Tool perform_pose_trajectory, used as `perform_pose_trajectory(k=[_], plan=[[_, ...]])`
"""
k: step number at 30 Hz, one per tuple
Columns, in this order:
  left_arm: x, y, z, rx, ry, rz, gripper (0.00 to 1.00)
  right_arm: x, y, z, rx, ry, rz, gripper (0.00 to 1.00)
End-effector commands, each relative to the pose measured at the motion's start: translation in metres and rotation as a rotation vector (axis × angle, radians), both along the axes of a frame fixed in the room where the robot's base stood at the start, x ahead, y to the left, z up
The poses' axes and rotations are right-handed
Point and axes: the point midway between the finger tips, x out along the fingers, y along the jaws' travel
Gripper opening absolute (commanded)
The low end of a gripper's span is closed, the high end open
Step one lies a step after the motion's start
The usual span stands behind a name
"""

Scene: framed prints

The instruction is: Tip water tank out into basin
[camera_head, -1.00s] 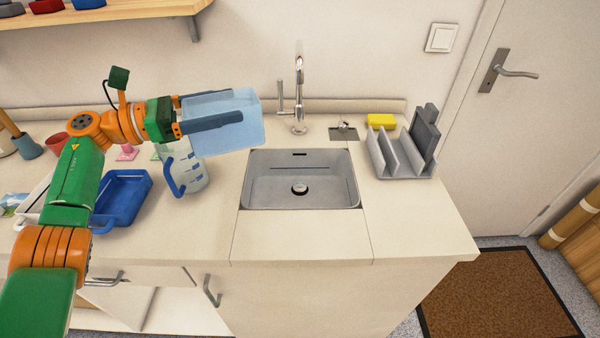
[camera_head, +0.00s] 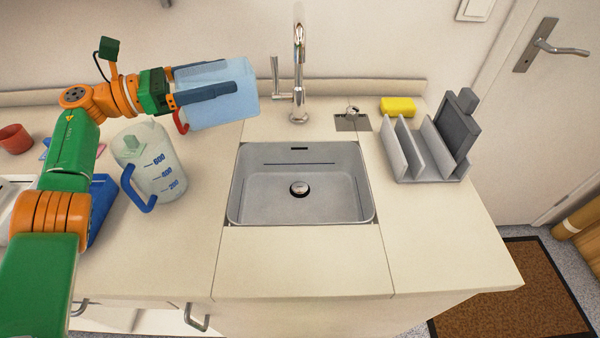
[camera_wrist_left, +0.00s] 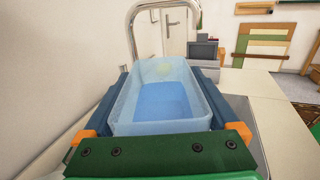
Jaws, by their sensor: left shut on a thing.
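My left gripper (camera_head: 212,95) is shut on a translucent light-blue water tank (camera_head: 222,108), one finger along each long side. The tank is held in the air at the back left of the basin (camera_head: 298,206), near its corner and not over its middle. In the left wrist view the tank (camera_wrist_left: 160,124) is open at the top, with blue water (camera_wrist_left: 162,103) inside. It looks about level. The grey basin is sunk in the counter and looks empty, with a round drain at its middle. My right gripper is not in view.
A measuring jug (camera_head: 160,165) with a blue handle stands left of the basin, close below the tank. The tall tap (camera_head: 299,75) rises behind the basin. A grey rack (camera_head: 425,150) and yellow sponge (camera_head: 397,106) stand to the right. The front counter is clear.

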Motion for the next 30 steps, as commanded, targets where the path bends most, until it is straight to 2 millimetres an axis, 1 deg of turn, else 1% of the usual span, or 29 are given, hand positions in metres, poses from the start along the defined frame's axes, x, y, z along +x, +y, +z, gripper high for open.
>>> perform_pose_trajectory(k=[8, 15, 26, 30], plan=[[-0.003, -0.003, 0.003, 0.040, -0.032, 0.000, 0.00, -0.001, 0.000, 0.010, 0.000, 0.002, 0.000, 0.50], [-0.010, -0.012, 0.002, 0.126, -0.104, 0.000, 0.00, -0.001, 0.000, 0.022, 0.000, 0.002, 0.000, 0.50], [-0.022, -0.027, -0.003, 0.266, -0.218, -0.001, 0.00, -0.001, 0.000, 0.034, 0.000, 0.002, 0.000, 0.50], [-0.027, -0.033, -0.014, 0.320, -0.262, -0.001, 0.00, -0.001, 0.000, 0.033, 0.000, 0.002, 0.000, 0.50]])
